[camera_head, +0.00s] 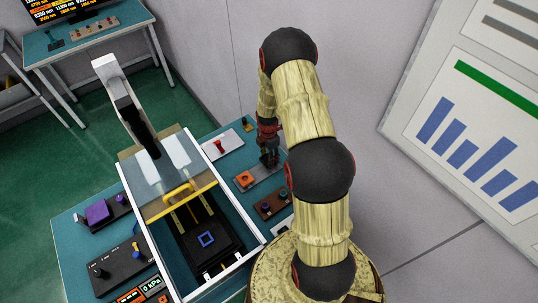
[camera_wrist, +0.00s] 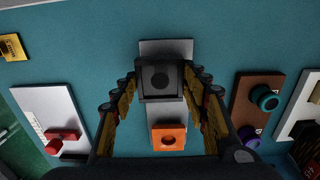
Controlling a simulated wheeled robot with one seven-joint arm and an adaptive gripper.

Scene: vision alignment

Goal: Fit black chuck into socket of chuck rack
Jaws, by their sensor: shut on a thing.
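An orange block (camera_wrist: 168,137) with a round hole sits on the rack's lower part. The chuck hides the rack under it, so I cannot tell whether it is above or in a socket. In the head view my gripper (camera_head: 268,157) is over the right end of the rack (camera_head: 262,176), with the orange block (camera_head: 244,179) at the left.
A brown panel (camera_wrist: 248,97) with a green knob stands right of the rack. A white panel (camera_wrist: 45,108) with a red knob is at left. A white-framed machine (camera_head: 143,205) stands left in the head view.

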